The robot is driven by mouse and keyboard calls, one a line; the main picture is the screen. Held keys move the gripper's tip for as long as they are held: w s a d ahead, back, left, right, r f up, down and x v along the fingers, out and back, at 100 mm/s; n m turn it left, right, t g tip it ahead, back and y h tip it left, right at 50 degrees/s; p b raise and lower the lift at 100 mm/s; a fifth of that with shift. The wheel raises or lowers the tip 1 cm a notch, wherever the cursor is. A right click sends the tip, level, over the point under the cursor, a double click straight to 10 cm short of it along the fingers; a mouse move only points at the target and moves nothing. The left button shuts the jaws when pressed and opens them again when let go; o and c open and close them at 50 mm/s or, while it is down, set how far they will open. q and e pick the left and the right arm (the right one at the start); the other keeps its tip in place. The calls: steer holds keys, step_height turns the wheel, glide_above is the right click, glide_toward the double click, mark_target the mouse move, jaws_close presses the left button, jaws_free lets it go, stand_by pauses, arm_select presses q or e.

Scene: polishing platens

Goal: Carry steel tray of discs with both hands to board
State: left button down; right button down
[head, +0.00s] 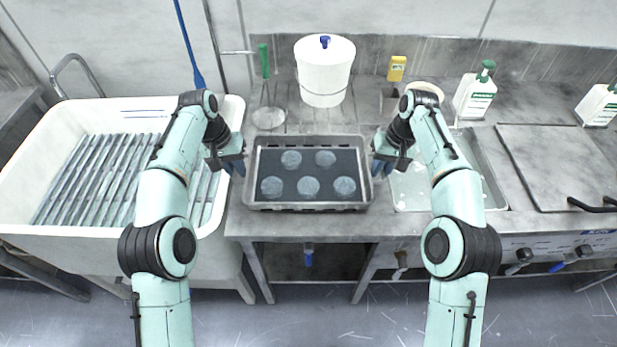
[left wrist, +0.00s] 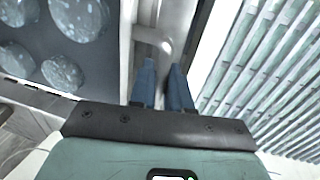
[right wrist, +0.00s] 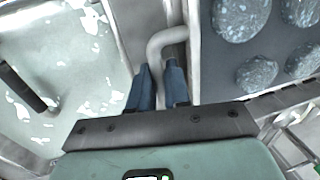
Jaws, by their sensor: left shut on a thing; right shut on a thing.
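The steel tray (head: 310,207) is in the middle of the head view, at the steel bench's front left part. It has a dark inner floor with several round, grey speckled discs (head: 308,187) in two rows. My left gripper (head: 241,162) is at the tray's left side, and in the left wrist view its blue fingers (left wrist: 162,85) are shut on the tray's handle. My right gripper (head: 377,166) is at the right side, and in the right wrist view its blue fingers (right wrist: 158,85) are shut on the other handle. I cannot tell whether the tray touches the bench. I cannot make out a board for certain.
A white tub (head: 112,232) with slats stands left. A white bucket (head: 324,70) stands behind the tray. A sink basin (head: 412,196) lies to its right, with a flat square plate (head: 555,165) beyond. White bottles (head: 474,97) stand at the back right.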

arm_select(q)
steer(key=shift+f+b, duration=0.4)
steer(key=shift+f, duration=0.1)
arm_select(e)
steer(key=shift+f, duration=0.55)
arm_select(q)
steer(key=c, duration=1.1)
jaws_free()
arm_select(e)
steer(key=c, duration=1.1)
jaws_free()
arm_select(q)
steer(key=shift+r, duration=0.1)
arm_select(e)
steer(key=shift+r, duration=0.15)
